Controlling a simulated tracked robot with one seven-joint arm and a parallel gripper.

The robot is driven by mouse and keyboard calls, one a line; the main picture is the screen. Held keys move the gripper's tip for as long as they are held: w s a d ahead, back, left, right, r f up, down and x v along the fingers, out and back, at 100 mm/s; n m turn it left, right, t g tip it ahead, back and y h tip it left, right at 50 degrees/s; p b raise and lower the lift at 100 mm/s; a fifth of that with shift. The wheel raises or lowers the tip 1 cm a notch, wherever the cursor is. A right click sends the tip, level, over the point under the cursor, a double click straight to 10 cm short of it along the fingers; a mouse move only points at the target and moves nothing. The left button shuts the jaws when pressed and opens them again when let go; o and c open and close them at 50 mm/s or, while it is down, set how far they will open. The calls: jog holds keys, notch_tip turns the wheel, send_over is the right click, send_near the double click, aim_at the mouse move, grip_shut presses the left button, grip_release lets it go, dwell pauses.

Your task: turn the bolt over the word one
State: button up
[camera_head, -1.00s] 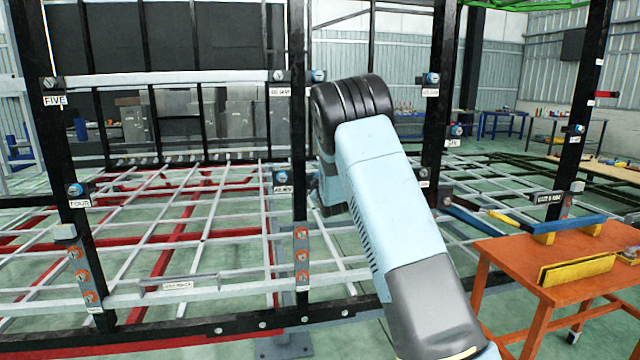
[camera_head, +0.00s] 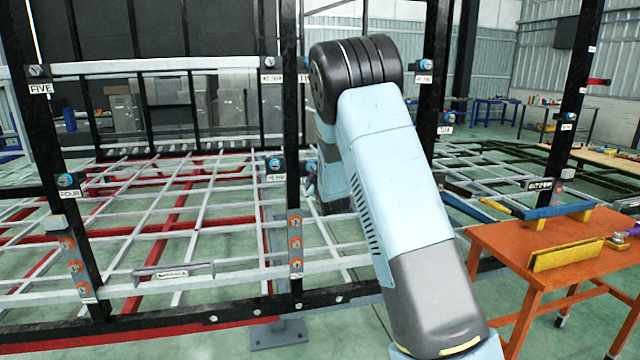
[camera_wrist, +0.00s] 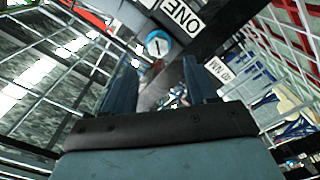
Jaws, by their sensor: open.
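In the wrist view, a white label reading ONE (camera_wrist: 181,15) sits on a dark frame post. A bolt with a pale head and a blue ring (camera_wrist: 157,43) is beside that label. My gripper (camera_wrist: 162,64) is open and empty, its two dark fingers pointing toward the post. The bolt shows just beyond the gap between the fingertips, apart from them as far as I can tell. In the head view my arm covers the gripper, and I cannot make out the ONE label there.
A 40 NM label (camera_wrist: 218,68) is on the post near the right finger. In the head view, other bolts sit by labels FIVE (camera_head: 40,89) and FOUR (camera_head: 70,194). An orange table (camera_head: 510,250) with tools stands at the right. Frame bars surround my arm.

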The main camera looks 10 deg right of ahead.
jog(key=s, duration=0.6)
jog(key=shift+s, duration=0.25)
